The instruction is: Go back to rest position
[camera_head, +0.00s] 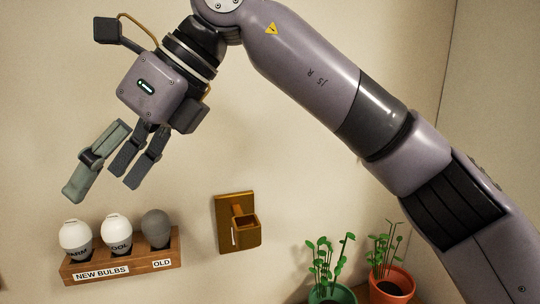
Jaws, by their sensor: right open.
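My right gripper (108,178) is open and empty. It hangs in front of the wall at the upper left, its fingers pointing down, above a wooden bulb rack. My right arm (315,75) reaches in from the lower right. My left gripper does not show.
The wooden rack (122,262) holds two white bulbs (75,236) (117,228) over a "NEW BULBS" label and a grey bulb (156,226) over "OLD". A wooden wall fixture (240,224) is to its right. Potted plants stand in green (332,295) and orange (391,287) pots at lower right.

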